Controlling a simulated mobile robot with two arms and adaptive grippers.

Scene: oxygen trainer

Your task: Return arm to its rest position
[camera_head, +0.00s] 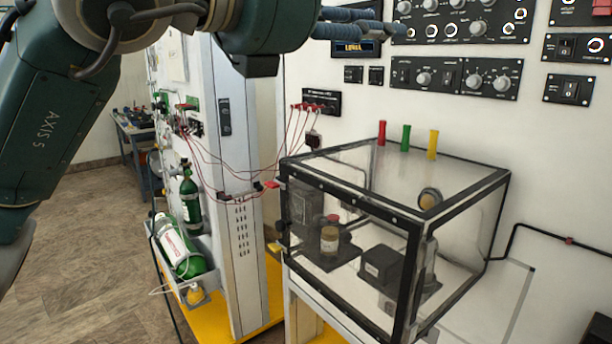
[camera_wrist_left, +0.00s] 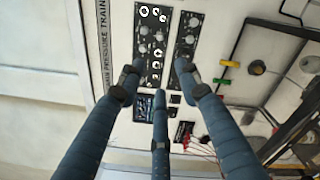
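My left arm comes in from the upper left of the head view and crosses the top left. Its gripper (camera_head: 360,22) is at the top, in front of the wall panel and its small dark display. In the left wrist view the gripper's three blue fingers (camera_wrist_left: 160,80) are spread apart with nothing between them. They point toward the panel's knob modules (camera_wrist_left: 150,45). I cannot tell from these views how far the fingertips are from the panel. My right gripper is not in view.
A clear black-framed chamber (camera_head: 395,235) stands right of centre, with red, green and yellow pegs (camera_head: 406,138) on top. Red wires (camera_head: 290,140) hang left of it.

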